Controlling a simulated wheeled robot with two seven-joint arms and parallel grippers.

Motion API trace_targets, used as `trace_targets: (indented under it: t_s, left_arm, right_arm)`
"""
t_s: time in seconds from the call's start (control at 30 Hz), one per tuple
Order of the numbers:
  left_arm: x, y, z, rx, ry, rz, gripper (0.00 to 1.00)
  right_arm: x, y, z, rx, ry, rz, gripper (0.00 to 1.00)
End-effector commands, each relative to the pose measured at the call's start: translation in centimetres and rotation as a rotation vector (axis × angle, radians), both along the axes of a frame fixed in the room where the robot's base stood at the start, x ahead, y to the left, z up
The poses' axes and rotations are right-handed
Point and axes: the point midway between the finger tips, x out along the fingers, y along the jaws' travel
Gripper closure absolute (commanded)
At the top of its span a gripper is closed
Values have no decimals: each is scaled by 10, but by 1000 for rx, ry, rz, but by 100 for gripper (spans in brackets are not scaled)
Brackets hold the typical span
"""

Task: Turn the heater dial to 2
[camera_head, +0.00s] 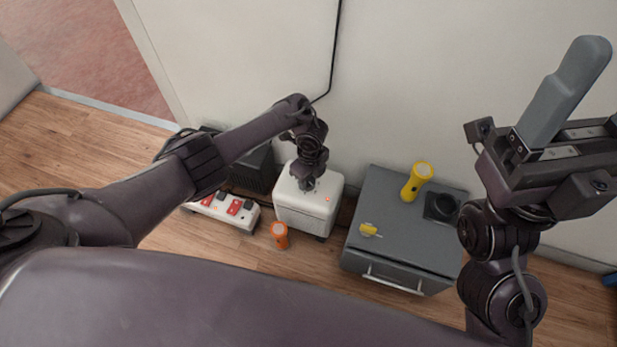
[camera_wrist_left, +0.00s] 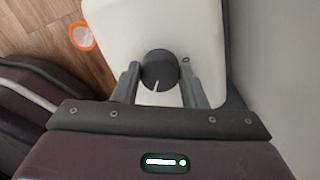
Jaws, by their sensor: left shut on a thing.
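The heater (camera_head: 308,211) is a white box on the floor by the wall, with a small orange light on top. Its dial (camera_wrist_left: 158,66) is a dark round knob with a white pointer line, which points toward the bottom of the left wrist view, slightly left. My left gripper (camera_head: 307,184) reaches down onto the heater's top. In the left wrist view its two fingers (camera_wrist_left: 160,78) are closed on either side of the dial. Numbers around the dial cannot be read. My right gripper (camera_head: 562,95) is raised at the right, away from the heater; its finger gap is unclear.
A power strip (camera_head: 222,209) with red switches lies left of the heater, before a dark box (camera_head: 254,170). An orange object (camera_head: 279,235) stands in front. A grey drawer cabinet (camera_head: 390,240) at right bears a yellow flashlight (camera_head: 416,181), a small yellow item (camera_head: 369,230) and a black item (camera_head: 441,207).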

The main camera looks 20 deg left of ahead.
Motion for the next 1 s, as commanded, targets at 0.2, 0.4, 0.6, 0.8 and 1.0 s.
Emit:
trace_targets:
  t_s: [0.2,0.4,0.6,0.8,1.0]
  left_arm:
    - [-1,1,-1,2,2,-18,84]
    - [-1,1,-1,2,2,-18,84]
    - [-1,1,-1,3,1,-17,49]
    - [0,1,0,1,1,-17,40]
    - [0,0,4,1,0,-17,40]
  right_arm:
    - [0,0,0,-1,0,0,36]
    - [0,0,0,0,-2,-1,36]
    - [0,0,1,0,-3,-1,36]
    - [0,0,1,1,-4,-1,36]
    - [0,0,3,1,-4,-1,36]
